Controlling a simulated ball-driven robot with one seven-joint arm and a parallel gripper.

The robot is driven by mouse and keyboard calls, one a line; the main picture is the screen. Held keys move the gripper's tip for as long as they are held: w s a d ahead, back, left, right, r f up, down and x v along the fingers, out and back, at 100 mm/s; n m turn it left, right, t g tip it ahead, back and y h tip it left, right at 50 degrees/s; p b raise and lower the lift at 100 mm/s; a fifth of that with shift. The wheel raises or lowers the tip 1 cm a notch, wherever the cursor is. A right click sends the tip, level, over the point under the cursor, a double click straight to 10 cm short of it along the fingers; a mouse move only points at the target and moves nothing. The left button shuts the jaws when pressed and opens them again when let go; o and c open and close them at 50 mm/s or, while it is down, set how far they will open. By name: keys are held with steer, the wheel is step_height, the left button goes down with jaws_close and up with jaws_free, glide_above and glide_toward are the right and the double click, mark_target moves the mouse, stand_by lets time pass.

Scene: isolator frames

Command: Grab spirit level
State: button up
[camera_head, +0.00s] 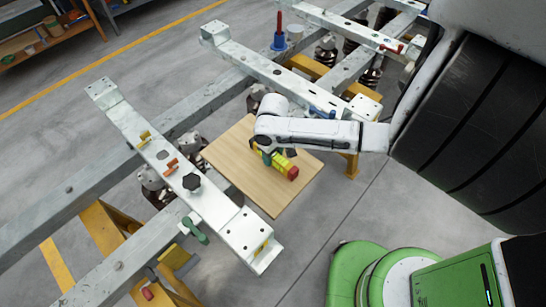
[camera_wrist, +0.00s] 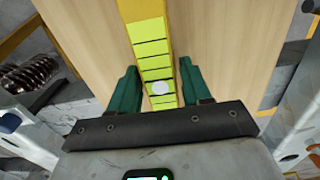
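The spirit level (camera_head: 283,163) is yellow-green with a red end and lies on a wooden board. My gripper (camera_wrist: 160,85) has two green fingers, one on each side of the level, with a gap showing on both sides. It is open. In the head view my gripper (camera_head: 268,155) is at the board, partly hidden by my white arm. The level's near end is hidden by my gripper in the wrist view.
The wooden board (camera_head: 235,160) lies between metal frame beams. A beam (camera_head: 185,175) with clamps and a black knob stands left, and another beam (camera_head: 270,70) behind. A yellow support (camera_head: 351,165) stands at the board's right. Grey floor lies open in front.

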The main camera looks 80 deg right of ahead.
jaws_close()
steer(key=shift+r, duration=0.1)
